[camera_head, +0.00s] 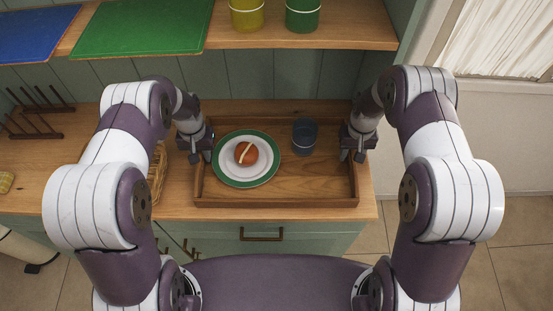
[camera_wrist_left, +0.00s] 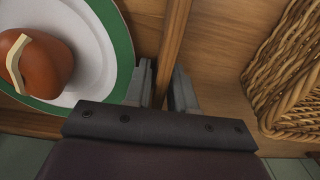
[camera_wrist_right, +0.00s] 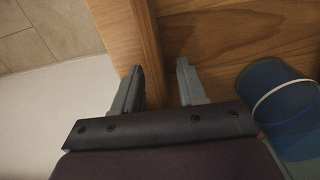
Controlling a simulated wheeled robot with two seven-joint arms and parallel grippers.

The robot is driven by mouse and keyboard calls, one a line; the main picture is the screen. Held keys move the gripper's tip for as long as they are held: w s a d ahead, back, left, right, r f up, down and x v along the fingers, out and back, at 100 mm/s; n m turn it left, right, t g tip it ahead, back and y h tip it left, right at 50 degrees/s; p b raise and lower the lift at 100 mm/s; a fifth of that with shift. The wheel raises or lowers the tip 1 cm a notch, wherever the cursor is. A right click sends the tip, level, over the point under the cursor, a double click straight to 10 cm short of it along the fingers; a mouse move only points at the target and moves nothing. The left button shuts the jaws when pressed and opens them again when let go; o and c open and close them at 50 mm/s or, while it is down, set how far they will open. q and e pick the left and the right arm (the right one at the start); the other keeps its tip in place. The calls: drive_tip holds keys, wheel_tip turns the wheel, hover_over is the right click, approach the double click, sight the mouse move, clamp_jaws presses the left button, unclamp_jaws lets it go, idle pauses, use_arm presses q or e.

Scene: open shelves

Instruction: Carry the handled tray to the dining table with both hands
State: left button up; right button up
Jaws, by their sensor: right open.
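The wooden tray (camera_head: 275,201) lies on the counter. It carries a green-rimmed white plate (camera_head: 229,173) with a brown roll (camera_head: 246,153) on it, and a blue cup (camera_head: 304,137). My left gripper (camera_head: 201,152) is at the tray's left wall. In the left wrist view its fingers (camera_wrist_left: 163,84) sit close on either side of that wall and look shut on it. My right gripper (camera_head: 358,150) is at the tray's right wall. In the right wrist view its fingers (camera_wrist_right: 160,80) are apart, with the wall between them. The dining table is not in view.
A wicker basket (camera_wrist_left: 294,80) stands just left of the tray, partly hidden by my left arm in the head view. A dark rack (camera_head: 38,115) is farther left. A shelf (camera_head: 340,37) above holds yellow and green cups and mats. Tiled floor lies right of the counter.

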use_arm(q)
drive_tip(key=shift+f, duration=0.25)
use_arm(e)
drive_tip(key=shift+f, duration=0.45)
use_arm(q)
drive_tip(key=shift+s, duration=0.1)
use_arm(e)
drive_tip(key=shift+s, duration=0.1)
use_arm(q)
clamp_jaws()
use_arm(e)
drive_tip(key=c, duration=0.5)
clamp_jaws()
use_arm(q)
drive_tip(key=shift+r, duration=0.15)
use_arm(e)
drive_tip(key=shift+r, duration=0.15)
